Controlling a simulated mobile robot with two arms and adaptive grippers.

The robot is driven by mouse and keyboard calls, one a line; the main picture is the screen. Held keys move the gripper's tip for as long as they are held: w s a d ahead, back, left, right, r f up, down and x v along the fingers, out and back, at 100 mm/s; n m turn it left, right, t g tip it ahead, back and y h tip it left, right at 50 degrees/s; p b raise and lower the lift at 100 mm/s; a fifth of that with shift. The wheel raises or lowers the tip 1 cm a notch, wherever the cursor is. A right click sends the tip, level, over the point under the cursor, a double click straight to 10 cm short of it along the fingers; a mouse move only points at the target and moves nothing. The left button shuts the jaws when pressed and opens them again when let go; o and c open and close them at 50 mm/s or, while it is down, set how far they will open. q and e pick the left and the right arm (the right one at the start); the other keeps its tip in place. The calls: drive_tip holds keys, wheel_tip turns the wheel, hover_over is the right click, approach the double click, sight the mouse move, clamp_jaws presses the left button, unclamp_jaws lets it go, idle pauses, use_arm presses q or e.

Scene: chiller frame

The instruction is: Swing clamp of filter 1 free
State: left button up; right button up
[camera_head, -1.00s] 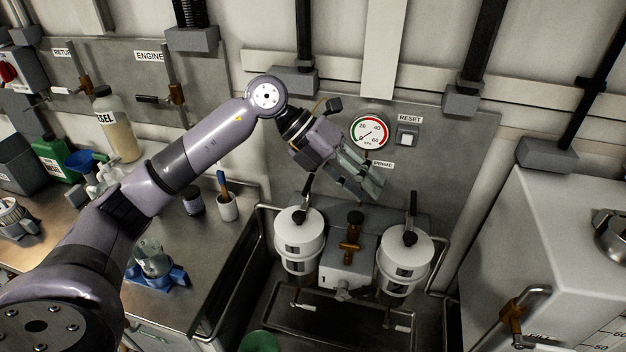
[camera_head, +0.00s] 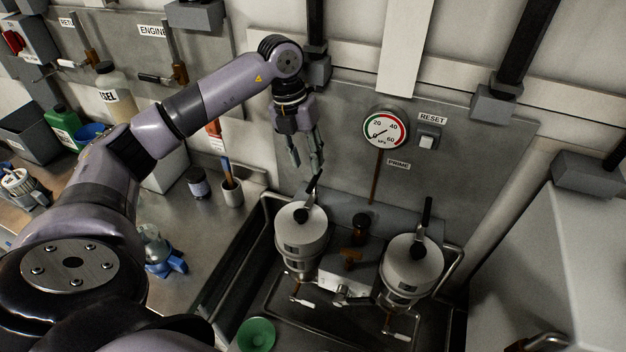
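Two white filter canisters stand side by side, a left one (camera_head: 301,240) and a right one (camera_head: 408,272); I see no number on either. Each lid carries a black clamp with a lever. The left clamp (camera_head: 306,214) has its lever rising up and slightly right, and the right clamp (camera_head: 420,248) has its lever standing upward. My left gripper (camera_head: 307,168) points down just above the left lever's tip, its fingers apart with nothing between them. I cannot tell whether a finger touches the lever. My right gripper is out of view.
A brown-handled valve (camera_head: 351,258) sits between the canisters. Behind are a pressure gauge (camera_head: 385,129) and a RESET button (camera_head: 427,139). A cup with tools (camera_head: 231,192) and a dark-lidded jar (camera_head: 198,183) stand on the left bench. A green funnel (camera_head: 257,336) lies below.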

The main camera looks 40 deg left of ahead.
sight(312, 182)
use_arm(q)
drive_tip(key=f, duration=0.2)
drive_tip(key=d+f+p, duration=0.1)
drive_tip(key=f, duration=0.2)
drive_tip(key=shift+w+d+f, duration=0.1)
drive_tip(key=shift+d+f, duration=0.15)
drive_tip(key=shift+f, duration=0.75)
drive_tip(key=shift+f+p, duration=0.3)
drive_tip(key=shift+f, duration=0.15)
clamp_jaws()
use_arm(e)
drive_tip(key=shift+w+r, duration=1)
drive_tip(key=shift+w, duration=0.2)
use_arm(q)
drive_tip(key=shift+d, duration=0.1)
